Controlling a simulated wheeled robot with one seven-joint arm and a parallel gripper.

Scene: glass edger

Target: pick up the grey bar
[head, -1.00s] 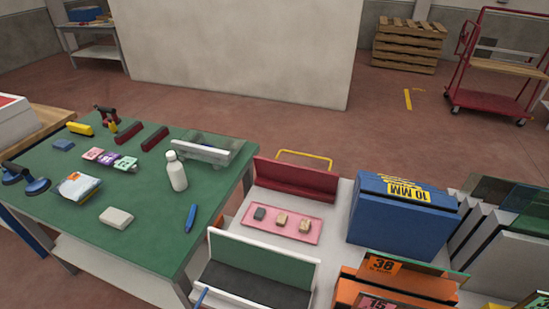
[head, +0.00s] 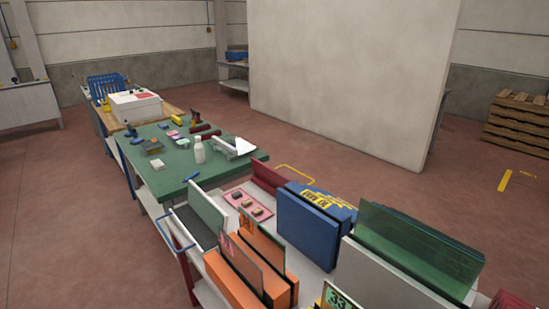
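A small dark grey bar (head: 236,195) lies at the far left end of a pink tray (head: 257,202), with tan pieces (head: 247,203) beside it in a row. It is small in the head view. A light grey block (head: 157,164) lies on the green table (head: 185,177) near its left edge. I cannot tell for sure which of the two is the grey bar. My gripper is not in view.
The white bench with the tray also bears a blue box (head: 310,230), orange racks (head: 235,280) and upright green glass (head: 415,245). A white bottle (head: 199,151) stands on the green table. Open red-brown floor (head: 80,220) lies left and behind.

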